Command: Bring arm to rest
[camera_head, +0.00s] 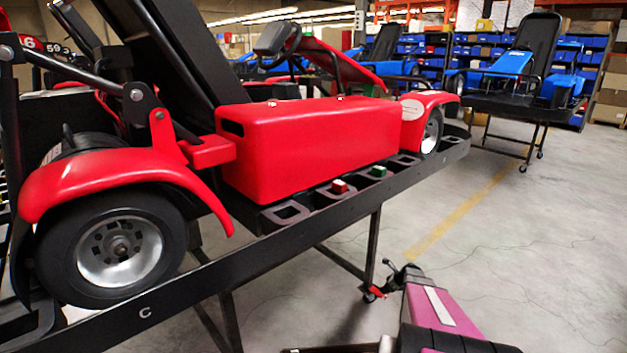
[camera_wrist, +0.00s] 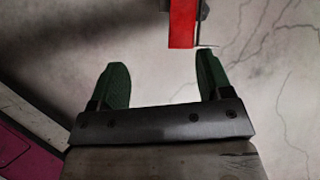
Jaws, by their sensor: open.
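My gripper (camera_wrist: 161,78) shows in the wrist view with its two dark green fingers wide apart. Nothing is between the fingers, only grey floor beyond them. A red upright piece (camera_wrist: 183,24) stands past the fingertips, near the right finger; I cannot tell what it belongs to. In the camera_head view, my purple and black arm link (camera_head: 440,310) is low at the bottom, right of the stand's leg. The gripper's fingers cannot be made out there.
A red kart (camera_head: 310,145) sits on a black stand (camera_head: 300,238) marked C. A red block (camera_head: 339,186) and a green block (camera_head: 378,170) sit in slots along its edge. A blue kart (camera_head: 512,62) stands behind. Concrete floor (camera_head: 560,230) is clear at right.

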